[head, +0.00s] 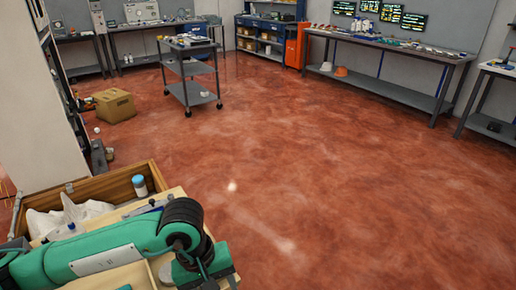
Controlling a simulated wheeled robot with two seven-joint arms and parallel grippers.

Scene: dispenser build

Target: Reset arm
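My green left arm (100,251) comes in from the lower left and bends at a black joint (183,220) over the wooden workbench at the bottom left. The fingers of my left gripper cannot be made out in the head view. My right arm and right gripper are outside the view.
A wooden bin (88,189) with white cloth-like material and a blue-and-white bottle (140,185) is beside the arm. A cardboard box (115,105) and a wheeled cart (190,93) stand farther back. Workbenches (385,90) line the far side. The red floor (330,190) is open.

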